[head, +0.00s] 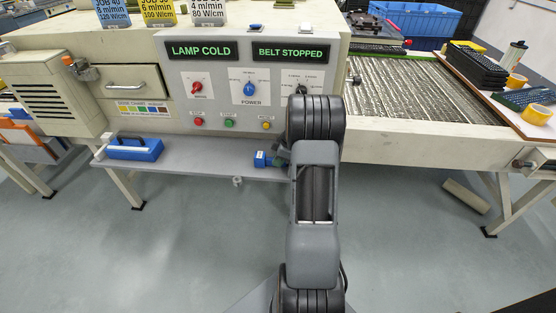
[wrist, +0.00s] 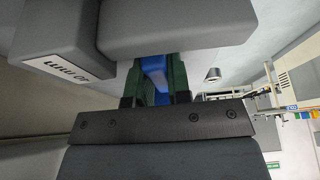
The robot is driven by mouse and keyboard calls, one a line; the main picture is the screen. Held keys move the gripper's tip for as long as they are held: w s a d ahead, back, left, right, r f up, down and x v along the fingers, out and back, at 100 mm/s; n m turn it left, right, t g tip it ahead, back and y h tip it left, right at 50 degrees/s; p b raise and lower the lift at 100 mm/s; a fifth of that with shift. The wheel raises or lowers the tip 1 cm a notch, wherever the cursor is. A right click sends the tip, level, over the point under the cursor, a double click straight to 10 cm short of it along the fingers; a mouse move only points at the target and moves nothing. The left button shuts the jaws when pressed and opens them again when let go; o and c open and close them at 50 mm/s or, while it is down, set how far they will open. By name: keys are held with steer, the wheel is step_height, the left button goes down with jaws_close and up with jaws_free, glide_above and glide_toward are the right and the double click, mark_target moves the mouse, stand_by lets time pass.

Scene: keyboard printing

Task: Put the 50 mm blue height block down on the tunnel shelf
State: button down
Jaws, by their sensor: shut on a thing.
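The blue height block (head: 261,159) is a small blue piece with a pale label, at the right end of the grey tunnel shelf (head: 205,162) in the head view. My gripper (head: 279,157) is just right of it, partly hidden behind my arm. In the wrist view the green fingers of my gripper (wrist: 155,92) are shut on the block (wrist: 154,70), which shows as a blue strip between them. The block overlaps the shelf in the picture; whether it touches the shelf cannot be told.
The machine's front panel (head: 225,110), with knobs and buttons, rises behind the shelf. A conveyor belt (head: 415,88) extends to the right.

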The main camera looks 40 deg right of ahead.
steer(key=shift+f, duration=0.1)
steer(key=shift+f+b, duration=0.1)
steer(key=shift+b, duration=0.2)
steer(key=c, duration=1.1)
jaws_free()
steer(key=shift+o, duration=0.2)
steer(key=p+v, duration=0.1)
steer(key=v, duration=1.1)
steer(key=s+a+r+m+g+h, duration=0.1)
steer(key=s+a+r+m, duration=0.15)
steer(key=a, duration=0.65)
steer(key=s+a+r+m+h, duration=0.1)
steer(key=a+r+m, duration=0.15)
steer(key=a, duration=0.75)
steer(key=s+a+m+h, duration=0.1)
steer(key=s+a+m, duration=0.3)
steer(key=s+a, duration=0.6)
steer(key=shift+s+a+t, duration=0.2)
steer(key=shift+a+t, duration=0.05)
steer(key=shift+t, duration=0.15)
